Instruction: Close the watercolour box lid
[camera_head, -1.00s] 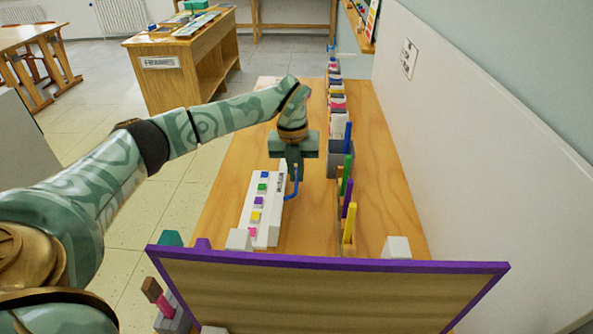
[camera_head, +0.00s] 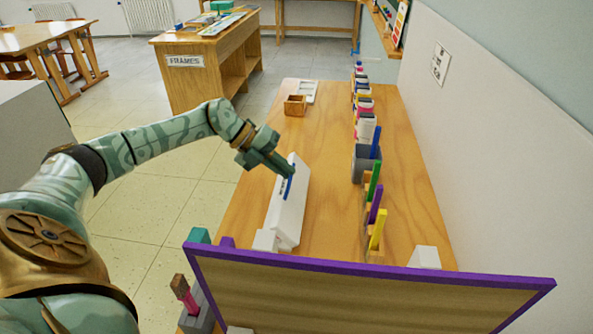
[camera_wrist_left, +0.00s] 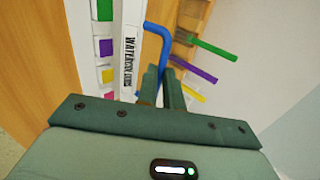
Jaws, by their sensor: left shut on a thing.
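The watercolour box stands on the wooden table. Its white lid (camera_head: 290,212) is tilted part-way over the paints and hides them in the head view. In the left wrist view the lid (camera_wrist_left: 130,50) shows nearly edge-on, with coloured pans (camera_wrist_left: 105,47) visible beside it, so the box is not flat shut. My left gripper (camera_head: 284,172) is at the lid's blue handle (camera_head: 289,188), its fingers shut on it. In the wrist view the narrow fingers (camera_wrist_left: 172,88) meet the bent blue handle (camera_wrist_left: 163,38); the exact grip is partly hidden. My right gripper is not in view.
Blue, green, purple and yellow sticks (camera_head: 376,205) stand in a row right of the box. A purple-framed board (camera_head: 370,288) crosses the front. White blocks (camera_head: 424,258) stand behind it. A small wooden box (camera_head: 295,106) is farther back. The table between has free room.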

